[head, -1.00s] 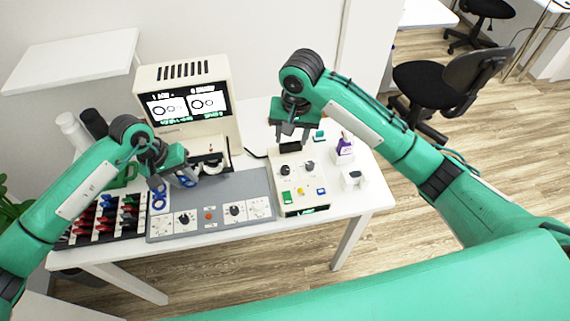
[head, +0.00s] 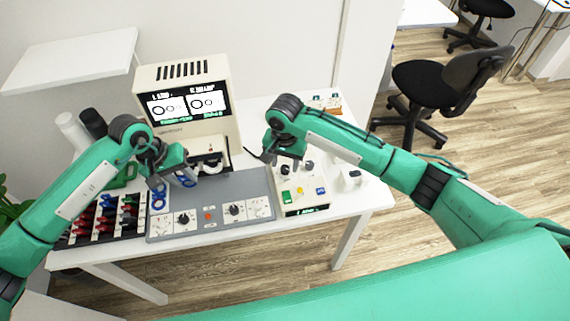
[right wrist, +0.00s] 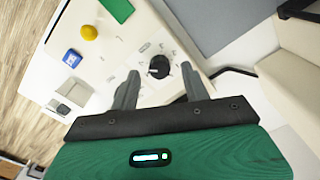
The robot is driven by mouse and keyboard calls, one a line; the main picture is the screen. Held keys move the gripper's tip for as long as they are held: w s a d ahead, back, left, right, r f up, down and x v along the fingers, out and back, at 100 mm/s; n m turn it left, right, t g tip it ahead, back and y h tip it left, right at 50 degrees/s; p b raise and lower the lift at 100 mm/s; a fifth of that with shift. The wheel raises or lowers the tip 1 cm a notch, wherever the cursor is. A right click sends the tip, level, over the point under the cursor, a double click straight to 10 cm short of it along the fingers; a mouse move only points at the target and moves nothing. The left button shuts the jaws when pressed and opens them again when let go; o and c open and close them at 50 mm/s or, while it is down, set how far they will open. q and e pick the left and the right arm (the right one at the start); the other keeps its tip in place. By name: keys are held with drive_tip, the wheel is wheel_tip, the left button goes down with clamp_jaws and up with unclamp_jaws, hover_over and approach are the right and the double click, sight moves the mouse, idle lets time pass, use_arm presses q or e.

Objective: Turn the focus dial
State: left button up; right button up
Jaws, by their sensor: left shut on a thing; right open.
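My right gripper (head: 286,165) is above the box's left dial, open and empty. In the right wrist view this black dial (right wrist: 159,67) with a white mark lies ahead between the open fingers (right wrist: 160,88), apart from them. The dial labels are too small to read.
The grey console (head: 208,189) with two more dials and a red button lies left of the box. A cream machine with a screen (head: 187,98) stands behind it. A rack of red and blue pieces (head: 105,217) is at left. A white holder (head: 352,180) stands right of the box.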

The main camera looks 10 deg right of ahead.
sight(285, 168)
drive_tip(key=shift+f, duration=0.8)
drive_tip(key=c, duration=1)
drive_tip(key=shift+n, duration=2.2)
drive_tip(key=o, duration=1)
drive_tip(key=shift+r, duration=0.15)
wheel_tip(285, 168, up, 12)
